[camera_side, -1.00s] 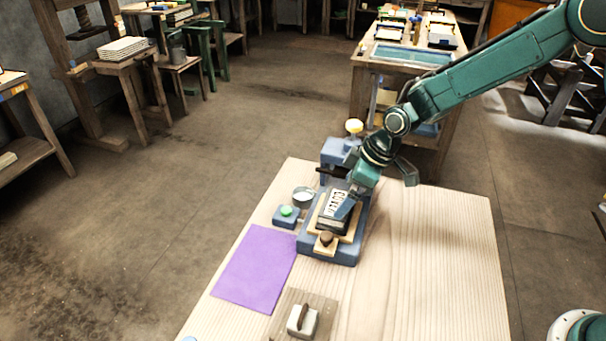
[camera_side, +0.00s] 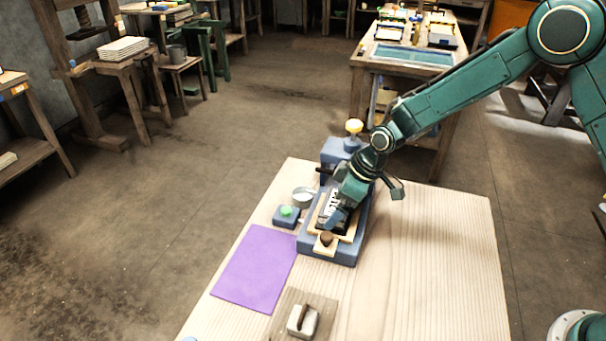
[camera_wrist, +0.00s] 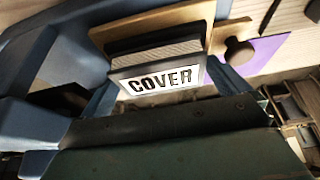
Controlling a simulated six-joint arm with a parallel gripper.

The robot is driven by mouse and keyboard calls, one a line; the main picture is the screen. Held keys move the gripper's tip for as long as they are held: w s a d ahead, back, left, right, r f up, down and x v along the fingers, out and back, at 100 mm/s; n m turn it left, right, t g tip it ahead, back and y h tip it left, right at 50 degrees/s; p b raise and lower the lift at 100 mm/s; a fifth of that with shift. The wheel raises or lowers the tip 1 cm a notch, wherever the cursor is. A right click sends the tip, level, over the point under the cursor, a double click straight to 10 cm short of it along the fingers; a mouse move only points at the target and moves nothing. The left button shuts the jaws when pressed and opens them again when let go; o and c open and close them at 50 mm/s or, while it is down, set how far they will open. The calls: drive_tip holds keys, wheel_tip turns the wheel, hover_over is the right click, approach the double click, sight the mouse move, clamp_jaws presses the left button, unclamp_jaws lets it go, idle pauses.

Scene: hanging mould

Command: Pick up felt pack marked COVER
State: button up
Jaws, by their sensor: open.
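The felt pack marked COVER (camera_wrist: 160,82) is a grey layered block with a white label in black letters. It sits on a wooden board in the blue-grey press. In the side view the pack (camera_side: 328,206) is partly hidden behind my gripper (camera_side: 342,210). My gripper is open, tilted down, with its tip over or right beside the pack. I cannot tell whether it touches. In the wrist view my teal gripper body fills the bottom, and the pack's labelled face is just beyond it.
A cup (camera_side: 303,197) and green button (camera_side: 286,211) stand left. A purple sheet (camera_side: 255,268) lies front left. The table's right side is clear.

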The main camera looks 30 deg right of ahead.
drive_tip(key=c, duration=0.8)
drive_tip(key=shift+o, duration=0.2)
drive_tip(key=shift+r, duration=0.1)
wheel_tip(320, 180, up, 20)
idle(0.5)
